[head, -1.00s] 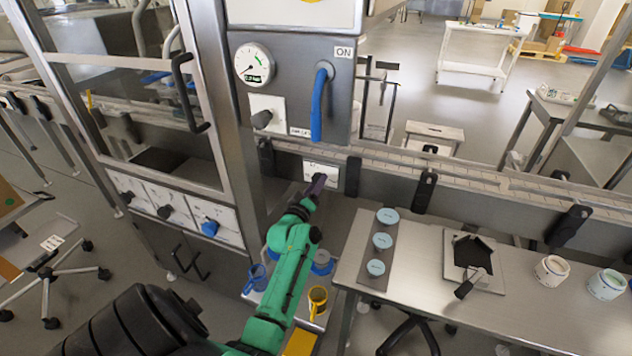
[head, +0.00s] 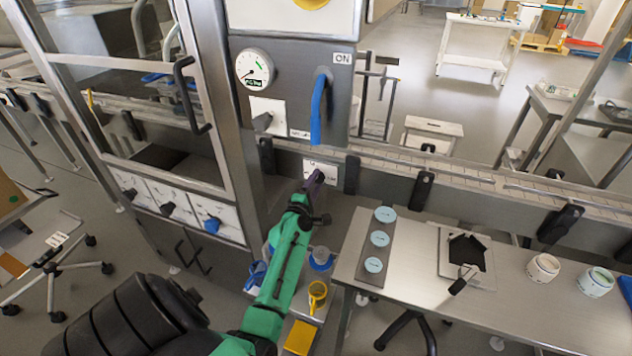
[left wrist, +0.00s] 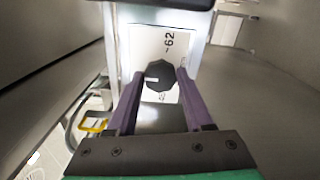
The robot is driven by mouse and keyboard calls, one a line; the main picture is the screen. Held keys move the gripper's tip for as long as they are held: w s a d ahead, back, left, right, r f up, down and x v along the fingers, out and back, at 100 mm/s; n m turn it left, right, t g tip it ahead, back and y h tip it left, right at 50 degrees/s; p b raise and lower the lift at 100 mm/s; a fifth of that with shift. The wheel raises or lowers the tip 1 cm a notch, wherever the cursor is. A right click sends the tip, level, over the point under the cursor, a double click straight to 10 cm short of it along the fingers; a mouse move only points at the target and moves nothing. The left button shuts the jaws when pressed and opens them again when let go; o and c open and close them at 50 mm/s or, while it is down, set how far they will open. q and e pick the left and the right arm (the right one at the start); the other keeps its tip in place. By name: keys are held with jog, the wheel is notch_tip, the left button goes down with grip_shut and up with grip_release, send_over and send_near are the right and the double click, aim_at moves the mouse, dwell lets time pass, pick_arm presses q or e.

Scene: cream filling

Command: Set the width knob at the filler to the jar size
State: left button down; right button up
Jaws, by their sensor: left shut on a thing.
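The width knob (left wrist: 159,72) is a dark, many-sided knob on a white plate (left wrist: 145,45) with printed marks, one reading about "62". In the left wrist view it sits between the purple fingers of my left gripper (left wrist: 160,80), which is shut on it. A small pale mark shows on the knob's left side. In the head view my left gripper (head: 315,184) reaches the white plate (head: 321,168) on the filler below the conveyor rail, and mostly hides the knob. Two white jars (head: 543,268) (head: 596,282) stand on the steel table at right. My right gripper is out of view.
The steel table (head: 415,270) bears a plate with light-blue discs (head: 376,239). A conveyor rail (head: 450,178) runs behind. Blue and yellow jugs (head: 317,294) stand below my arm.

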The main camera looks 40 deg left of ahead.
pick_arm(q)
jog(key=n, duration=0.3)
jog(key=shift+n, duration=0.4)
dwell(0.4)
jog(key=shift+c, duration=1.5)
grip_release()
jog(key=shift+s, duration=0.1)
